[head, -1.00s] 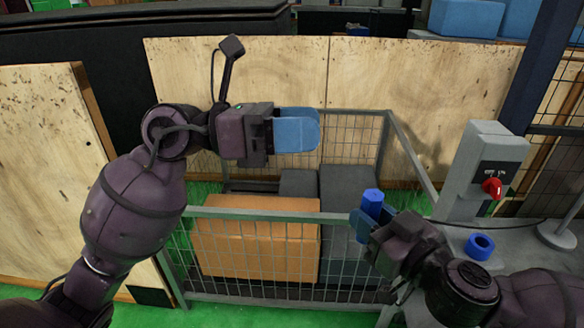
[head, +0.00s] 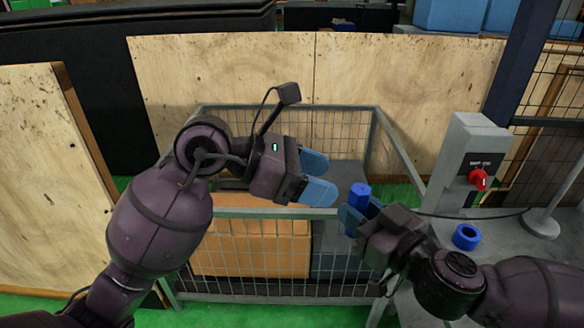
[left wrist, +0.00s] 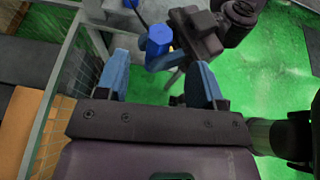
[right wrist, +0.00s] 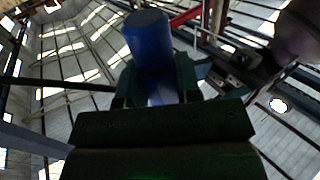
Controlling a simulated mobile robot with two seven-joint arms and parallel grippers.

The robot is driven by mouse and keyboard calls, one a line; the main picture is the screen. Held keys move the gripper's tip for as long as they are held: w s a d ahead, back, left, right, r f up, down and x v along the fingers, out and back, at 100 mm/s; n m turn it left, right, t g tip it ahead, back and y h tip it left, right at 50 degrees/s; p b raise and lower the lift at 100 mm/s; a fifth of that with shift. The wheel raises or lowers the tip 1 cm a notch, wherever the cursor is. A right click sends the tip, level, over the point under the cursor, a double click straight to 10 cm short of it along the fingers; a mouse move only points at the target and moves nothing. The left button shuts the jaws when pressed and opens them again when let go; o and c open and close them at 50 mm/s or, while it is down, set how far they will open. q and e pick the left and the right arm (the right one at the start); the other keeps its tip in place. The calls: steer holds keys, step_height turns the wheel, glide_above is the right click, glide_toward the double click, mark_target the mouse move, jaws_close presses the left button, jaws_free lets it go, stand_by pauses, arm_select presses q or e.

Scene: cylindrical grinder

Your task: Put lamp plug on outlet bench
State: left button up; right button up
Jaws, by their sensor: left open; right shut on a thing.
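A blue lamp plug (head: 359,194), with a hexagonal end, stands up from between the fingers of my right gripper (head: 358,212), which is shut on it. The plug also shows in the left wrist view (left wrist: 158,41) and the right wrist view (right wrist: 150,42). My left gripper (head: 318,178) is open and empty, up and to the left of the plug, with its blue fingers pointing toward it. A blue ring-shaped outlet (head: 466,236) sits on the grey bench (head: 490,248), to the right of the plug and apart from it.
A grey post with a red knob (head: 479,180) stands behind the outlet. A dark cable (head: 440,215) runs across the bench toward a lamp base (head: 540,224). A wire-mesh cage (head: 250,280) holding an orange box (head: 225,255) lies below my left arm. Plywood panels (head: 220,75) stand behind.

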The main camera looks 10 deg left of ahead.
mark_target(356, 189)
arm_select(q)
steer(key=shift+x, duration=3)
steer(key=c, duration=1)
steer(key=shift+c, duration=0.2)
arm_select(e)
steer(key=o, duration=1)
